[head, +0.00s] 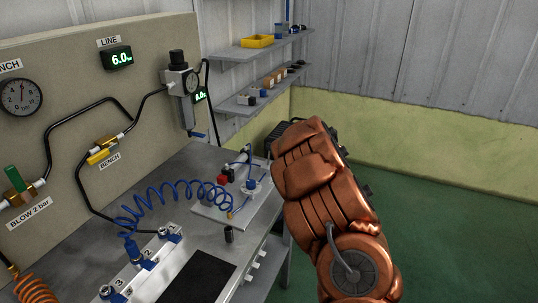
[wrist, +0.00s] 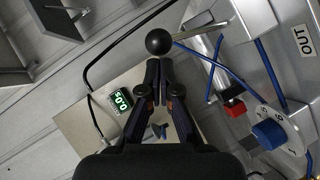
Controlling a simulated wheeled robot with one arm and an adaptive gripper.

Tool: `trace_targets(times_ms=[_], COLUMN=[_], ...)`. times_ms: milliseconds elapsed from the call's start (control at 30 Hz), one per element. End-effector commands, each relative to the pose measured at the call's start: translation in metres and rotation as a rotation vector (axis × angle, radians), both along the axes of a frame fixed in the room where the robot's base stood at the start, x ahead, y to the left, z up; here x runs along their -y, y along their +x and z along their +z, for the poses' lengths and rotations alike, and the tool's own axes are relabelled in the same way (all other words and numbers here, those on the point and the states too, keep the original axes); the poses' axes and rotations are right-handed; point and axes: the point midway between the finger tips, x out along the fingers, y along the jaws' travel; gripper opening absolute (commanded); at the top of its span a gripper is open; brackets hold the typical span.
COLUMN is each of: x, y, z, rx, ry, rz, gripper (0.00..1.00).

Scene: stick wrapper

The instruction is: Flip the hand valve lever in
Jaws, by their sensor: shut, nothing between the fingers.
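The hand valve lever shows in the wrist view as a pale rod (wrist: 200,32) ending in a black ball knob (wrist: 159,41). The rod runs from the knob to the upper right, towards a grey plate with an OUT label (wrist: 302,40). My gripper (wrist: 159,66) is shut and empty, with its fingertips just below the knob in that picture. I cannot tell whether they touch it. In the head view my copper arm hides the gripper, and I cannot make out the knob there.
A blue knob (wrist: 268,134) and a red block (wrist: 234,108) sit right of my gripper. The bench (head: 185,165) carries a plate with small fittings and a coiled blue hose (head: 160,195). A panel (head: 70,75) with gauges stands behind; shelves (head: 265,50) are on the wall. Green floor is clear at right.

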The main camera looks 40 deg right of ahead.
Motion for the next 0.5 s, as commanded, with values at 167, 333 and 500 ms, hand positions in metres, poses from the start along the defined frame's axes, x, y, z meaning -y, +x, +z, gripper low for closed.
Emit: trace_targets(times_ms=[167,333,500], x=[-0.012,-0.021,-0.024], y=[-0.008,-0.024,-0.044], z=[0.01,0.016,0.023], rx=[0.002,0.001,0.002], ry=[-0.003,-0.001,-0.005], rz=[0.0,-0.003,0.001], gripper=[0.0,0.0,0.0])
